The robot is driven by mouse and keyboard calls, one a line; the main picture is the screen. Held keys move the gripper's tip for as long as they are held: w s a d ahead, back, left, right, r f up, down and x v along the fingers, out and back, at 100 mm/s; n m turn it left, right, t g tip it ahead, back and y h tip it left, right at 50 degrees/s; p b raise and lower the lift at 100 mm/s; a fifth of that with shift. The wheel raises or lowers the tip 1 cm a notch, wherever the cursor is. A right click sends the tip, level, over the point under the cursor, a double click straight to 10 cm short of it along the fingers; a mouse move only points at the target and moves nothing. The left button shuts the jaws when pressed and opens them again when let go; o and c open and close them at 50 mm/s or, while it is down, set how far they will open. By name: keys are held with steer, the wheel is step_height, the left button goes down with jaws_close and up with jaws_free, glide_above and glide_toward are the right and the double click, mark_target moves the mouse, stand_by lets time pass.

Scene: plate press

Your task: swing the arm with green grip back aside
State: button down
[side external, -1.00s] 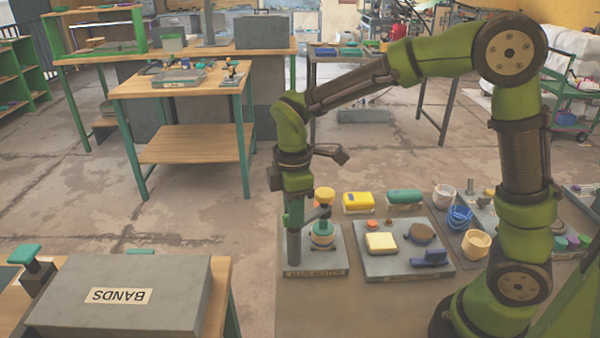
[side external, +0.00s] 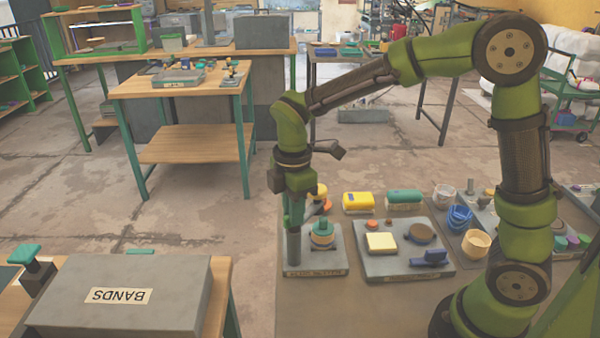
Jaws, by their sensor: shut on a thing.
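My gripper (side external: 295,212) points down at the grey press base (side external: 328,262), at the top of its grey post (side external: 294,248). It is shut on the green grip, which is mostly hidden between the jaws. The swing arm (side external: 313,209) reaches back and right behind the gripper, and its yellow knob (side external: 318,191) shows partly past my wrist. A small round stack with a green knob (side external: 322,227) stands on the base, right of the post, with nothing above it.
Right of the base lies a grey board (side external: 375,265) with a pale yellow block (side external: 381,243), a brown disc (side external: 421,233) and a blue piece (side external: 430,258).

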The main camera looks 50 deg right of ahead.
steer(key=n, duration=1.2)
steer(key=shift+r+n, duration=0.1)
steer(key=shift+n, duration=0.2)
stand_by(0.4)
steer(key=c, duration=1.1)
jaws_free()
step_height(320, 180, up, 17)
steer(key=shift+f, duration=0.1)
